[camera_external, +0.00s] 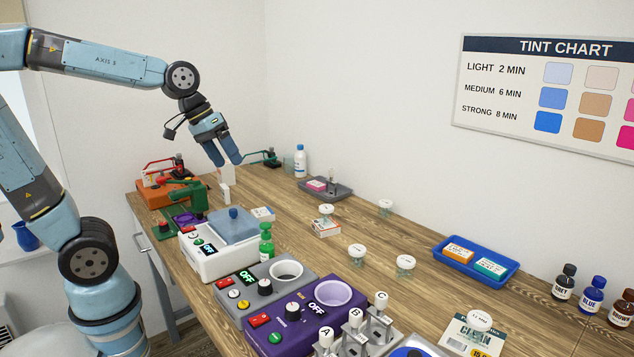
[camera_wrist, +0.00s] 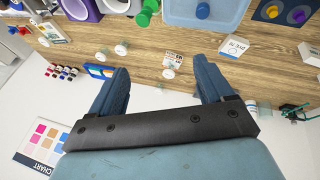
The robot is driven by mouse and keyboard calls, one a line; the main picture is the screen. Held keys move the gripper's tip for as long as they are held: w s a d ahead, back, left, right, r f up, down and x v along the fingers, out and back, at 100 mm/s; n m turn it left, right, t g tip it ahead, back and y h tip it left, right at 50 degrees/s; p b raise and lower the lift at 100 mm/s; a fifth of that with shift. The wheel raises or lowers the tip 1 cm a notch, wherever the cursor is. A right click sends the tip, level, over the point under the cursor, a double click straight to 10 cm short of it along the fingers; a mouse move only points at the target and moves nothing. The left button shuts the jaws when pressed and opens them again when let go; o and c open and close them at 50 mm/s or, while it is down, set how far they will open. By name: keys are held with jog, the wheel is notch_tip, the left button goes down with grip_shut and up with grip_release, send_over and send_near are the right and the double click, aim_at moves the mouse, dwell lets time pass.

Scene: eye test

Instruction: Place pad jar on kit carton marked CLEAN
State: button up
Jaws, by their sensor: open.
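Several small clear jars with white lids stand on the table; their lid writing is too small to read, so I cannot tell which is the pad jar. One jar (camera_external: 326,209) is at a small orange-and-white carton (camera_external: 325,230); others are a back jar (camera_external: 385,207), a middle jar (camera_external: 357,255) and a right jar (camera_external: 405,264). A green, white and yellow carton reading CLEAN (camera_external: 462,336) lies at the front right, with a white-lidded jar (camera_external: 479,321) on it. My gripper (camera_external: 228,162) is open and empty, raised above the table's far left, apart from every jar. It also shows in the wrist view (camera_wrist: 162,68).
A blue tray (camera_external: 440,248) with two small boxes and several dark bottles (camera_external: 592,297) are at the right. A grey tray (camera_external: 341,193) and white bottle (camera_external: 300,161) are at the back. Machines, including a purple warmer (camera_external: 275,341), line the front. Bare wood shows mid-table.

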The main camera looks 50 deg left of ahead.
jog(key=s+a+f+m+t+y, duration=0.1)
jog(key=s+a+f+m+y, duration=0.1)
jog(key=s+a, duration=0.8)
jog(key=shift+s+a+y, duration=0.3)
jog(key=shift+s+y, duration=0.1)
jog(key=shift+s, duration=0.5)
jog(key=shift+o, duration=0.4)
jog(key=shift+f, duration=0.1)
